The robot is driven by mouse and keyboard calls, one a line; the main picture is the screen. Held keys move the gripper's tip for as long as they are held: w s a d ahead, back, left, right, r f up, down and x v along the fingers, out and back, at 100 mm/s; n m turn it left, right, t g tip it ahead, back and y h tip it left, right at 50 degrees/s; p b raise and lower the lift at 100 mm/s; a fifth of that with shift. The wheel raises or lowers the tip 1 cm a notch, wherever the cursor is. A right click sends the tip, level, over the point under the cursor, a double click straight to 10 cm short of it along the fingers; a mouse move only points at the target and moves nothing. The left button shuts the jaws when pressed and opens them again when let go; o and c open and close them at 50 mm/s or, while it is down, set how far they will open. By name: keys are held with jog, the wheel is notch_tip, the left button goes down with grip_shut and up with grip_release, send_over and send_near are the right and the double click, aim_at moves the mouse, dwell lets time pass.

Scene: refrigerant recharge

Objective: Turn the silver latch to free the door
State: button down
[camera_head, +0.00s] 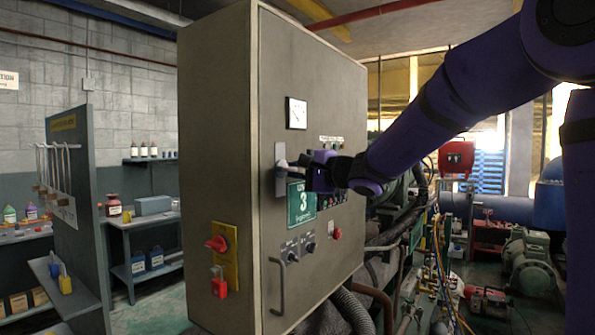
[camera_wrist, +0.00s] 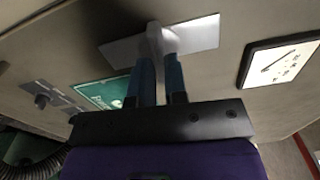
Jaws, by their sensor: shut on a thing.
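The silver latch (camera_head: 281,164) sits on a light metal plate on the front door of a tall grey-beige cabinet (camera_head: 215,120). In the wrist view the latch (camera_wrist: 154,38) stands out from its pale plate (camera_wrist: 200,34). My gripper (camera_head: 296,165) reaches in from the right. In the wrist view its two blue-tipped fingers (camera_wrist: 160,72) are shut on the latch. The fingertips cover part of the latch. The cabinet door looks closed against its frame.
A dial gauge (camera_head: 296,113) is above the latch and a green sign (camera_head: 301,203) just below it. A door handle (camera_head: 277,286) is lower down. A red switch (camera_head: 217,243) and a red padlock (camera_head: 219,284) are on the cabinet's left side. Pipes and machinery crowd the right.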

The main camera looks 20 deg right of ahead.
jog(key=c, duration=1.2)
grip_release()
jog(key=shift+r, duration=0.1)
jog(key=shift+v, duration=4.5)
